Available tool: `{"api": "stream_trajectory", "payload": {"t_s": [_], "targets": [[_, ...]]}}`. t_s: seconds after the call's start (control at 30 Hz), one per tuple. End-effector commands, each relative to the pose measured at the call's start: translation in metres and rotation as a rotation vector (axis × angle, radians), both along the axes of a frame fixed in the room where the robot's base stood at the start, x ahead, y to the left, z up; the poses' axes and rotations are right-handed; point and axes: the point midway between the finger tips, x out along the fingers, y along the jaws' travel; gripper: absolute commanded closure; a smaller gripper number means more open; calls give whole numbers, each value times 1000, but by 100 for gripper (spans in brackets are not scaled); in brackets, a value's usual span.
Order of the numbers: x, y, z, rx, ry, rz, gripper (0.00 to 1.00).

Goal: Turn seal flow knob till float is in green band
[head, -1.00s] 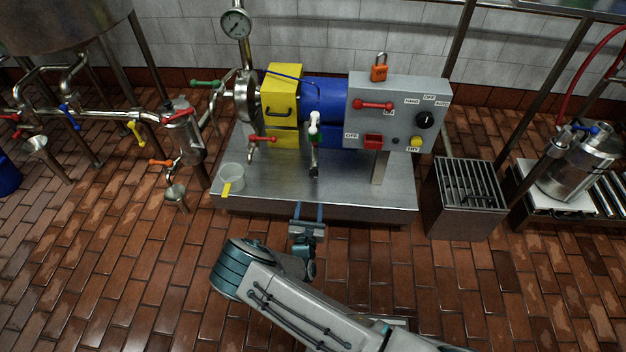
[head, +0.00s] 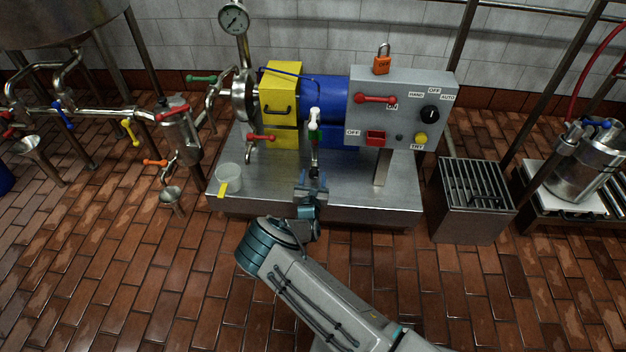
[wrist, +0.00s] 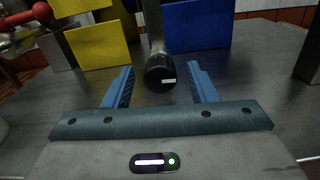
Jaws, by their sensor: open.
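The seal flow knob (wrist: 160,74) is a black round knob with a white mark, at the lower end of a metal stem in the wrist view. In the head view the knob (head: 314,173) is small and partly hidden by my gripper. The flow tube (head: 314,132) stands upright above it, with a white top and a green band; I cannot make out the float. My gripper (wrist: 162,68) is open, one blue finger on each side of the knob, with visible gaps. In the head view my gripper (head: 311,180) is just in front of the knob.
A steel table (head: 260,200) lies under the knob, with a clear cup (head: 229,176) at left. A yellow guard (head: 281,105) and blue motor (head: 322,98) stand behind. A grey control box (head: 405,105) is at right, and a red-handled valve (head: 262,138) at left.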

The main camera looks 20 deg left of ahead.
Motion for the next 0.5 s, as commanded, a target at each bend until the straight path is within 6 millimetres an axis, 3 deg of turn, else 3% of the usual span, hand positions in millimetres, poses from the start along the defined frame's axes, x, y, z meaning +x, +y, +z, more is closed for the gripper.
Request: {"api": "stream_trajectory", "payload": {"t_s": [0.17,0.33,0.5], "targets": [[0,0,0,0,0,0,48],[0,0,0,0,0,0,93],[0,0,1,10,2,-1,93]]}}
